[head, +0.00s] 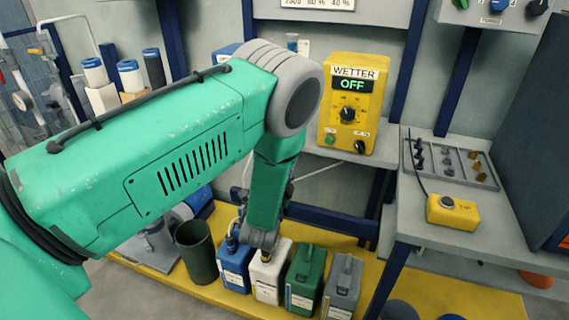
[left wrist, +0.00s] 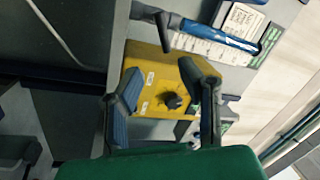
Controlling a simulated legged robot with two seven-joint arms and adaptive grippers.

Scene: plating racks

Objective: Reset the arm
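A green arm, which I take to be my left arm (head: 190,140), comes in from the left in the head view. It bends at a grey joint and its lower link drops toward the canisters. Its grey lower end is in front of a white canister, and no fingers can be made out there. In the left wrist view, my left gripper (left wrist: 165,88) is open, its two dark fingers well apart with nothing held. A yellow box with a black knob (left wrist: 160,92) shows beyond and between the fingers; whether they touch it I cannot tell. My right gripper is in no view.
A yellow WETTER box (head: 353,105) reading OFF stands on the bench behind the arm. A smaller yellow button box (head: 453,212) is on the right bench beside a grey tray (head: 482,180). Blue, white, green and grey canisters (head: 341,288) stand low on a yellow platform (head: 215,302).

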